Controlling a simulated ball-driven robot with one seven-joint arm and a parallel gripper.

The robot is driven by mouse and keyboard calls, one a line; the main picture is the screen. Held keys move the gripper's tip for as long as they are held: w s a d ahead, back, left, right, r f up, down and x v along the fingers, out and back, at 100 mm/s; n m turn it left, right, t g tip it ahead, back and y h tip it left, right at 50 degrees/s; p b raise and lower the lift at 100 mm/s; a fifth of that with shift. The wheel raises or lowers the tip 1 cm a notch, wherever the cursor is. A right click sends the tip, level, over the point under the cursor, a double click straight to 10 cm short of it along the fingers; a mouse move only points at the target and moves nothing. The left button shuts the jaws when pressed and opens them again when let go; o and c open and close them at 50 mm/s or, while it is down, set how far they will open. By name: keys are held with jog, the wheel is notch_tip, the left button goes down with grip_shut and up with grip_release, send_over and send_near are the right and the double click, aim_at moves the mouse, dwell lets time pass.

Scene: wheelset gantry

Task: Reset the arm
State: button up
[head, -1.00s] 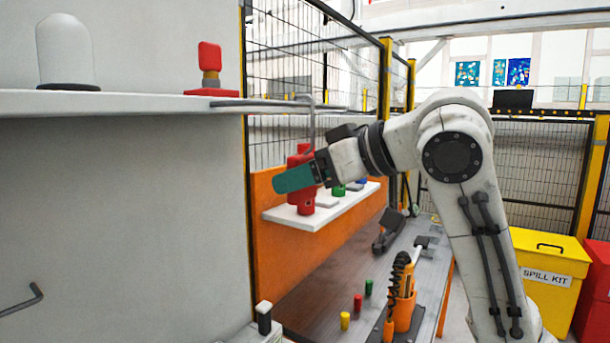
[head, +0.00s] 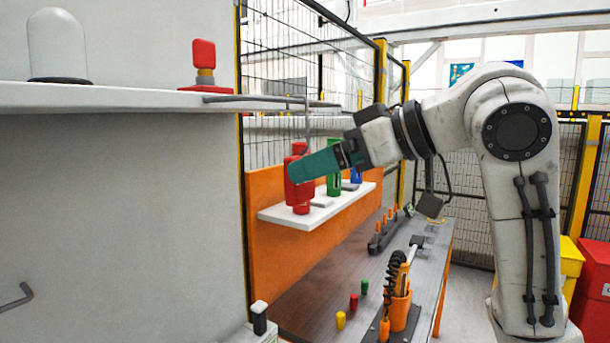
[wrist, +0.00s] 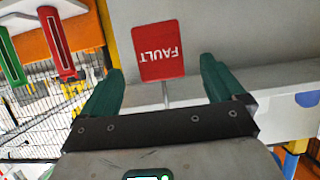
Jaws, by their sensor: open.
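A red sign reading FAULT (wrist: 161,51) shows upside down in the wrist view, on a thin metal rod (wrist: 166,92) beside a white shelf edge. In the head view a bent grey rod (head: 307,129) hangs from the shelf end; its lower end is near my fingers, and I cannot tell the sign from the red shape behind. My gripper (head: 316,167) has teal fingers and is open. In the wrist view my gripper (wrist: 158,80) has one finger on each side of the rod, with the sign above the gap; contact is not clear.
The white shelf (head: 120,98) holds a clear dome (head: 58,43) and a red block on a stand (head: 204,55). The bench (head: 330,270) below holds tools and small pegs.

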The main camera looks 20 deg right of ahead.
jog(key=v, duration=0.6)
jog(key=w+d+f+m, duration=0.1)
jog(key=w+f+m, duration=0.1)
jog(key=f, duration=0.7)
jog(key=w+f+m, duration=0.2)
jog(key=w+f, duration=0.1)
jog(key=f, duration=0.6)
jog(key=s+f+m+g+h, duration=0.2)
jog(key=s+f+m+h, duration=0.15)
jog(key=f, duration=1.65)
jog(key=s+d+f+g+h, duration=0.1)
jog(key=s+f+g, duration=0.3)
jog(key=s+f, duration=0.8)
jog(key=s+d+f+g+h, duration=0.1)
jog(key=s+f+g+h, duration=0.2)
jog(key=s+f, duration=1)
jog(key=s+g, duration=0.1)
jog(key=s, duration=0.4)
jog(key=shift+s+d+f+h+b, duration=0.25)
jog(key=shift+s+f+h+b, duration=0.05)
jog(key=shift+h, duration=0.05)
